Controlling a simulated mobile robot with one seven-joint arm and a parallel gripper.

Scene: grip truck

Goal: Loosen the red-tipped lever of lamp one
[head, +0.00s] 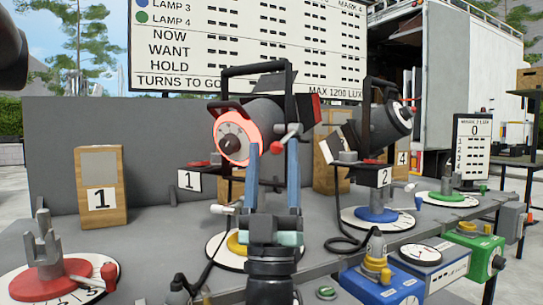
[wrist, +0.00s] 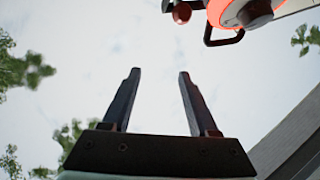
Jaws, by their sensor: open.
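Lamp one (head: 250,112) is a dark lamp with a lit orange-red ring on its left end, above the "1" plate (head: 189,180). Its red-tipped lever (head: 277,147) juts from the lamp's right side. My gripper (head: 279,143) is open and empty, fingers pointing up. In the head view the red tip appears between the fingertips. In the wrist view the red tip (wrist: 181,12) is beyond the fingertips (wrist: 158,74), near the top edge, and the fingers do not touch it. Part of the lamp (wrist: 240,10) shows at upper right.
Lamp two (head: 378,130) stands to the right on a blue base (head: 376,214). A yellow base (head: 236,243) is partly behind my arm. A red base (head: 48,278) is at front left. A wooden block marked 1 (head: 100,185) and a scoreboard (head: 250,50) are behind.

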